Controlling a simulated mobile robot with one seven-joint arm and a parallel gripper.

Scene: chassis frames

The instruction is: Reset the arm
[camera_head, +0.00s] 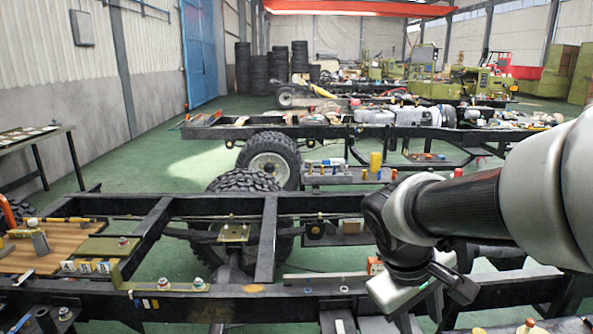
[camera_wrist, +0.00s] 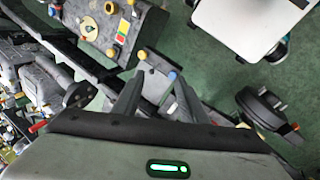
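My arm reaches in from the right of the head view and bends down to my gripper (camera_head: 425,312), low over the near chassis frame (camera_head: 230,300). The fingertips run out of sight at the bottom of that view. In the wrist view my gripper (camera_wrist: 158,82) has its two grey fingers apart with nothing held between them. A yellow-tipped and a blue-tipped piece (camera_wrist: 173,76) show beyond the fingertips; I cannot tell how far below they are.
A wooden board (camera_head: 40,252) with small parts lies on the chassis at left. A side table (camera_head: 35,140) stands at the left wall. A tyre (camera_head: 243,181) sits behind the near frame. In the wrist view, a white-topped object (camera_wrist: 245,22) stands on the green floor.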

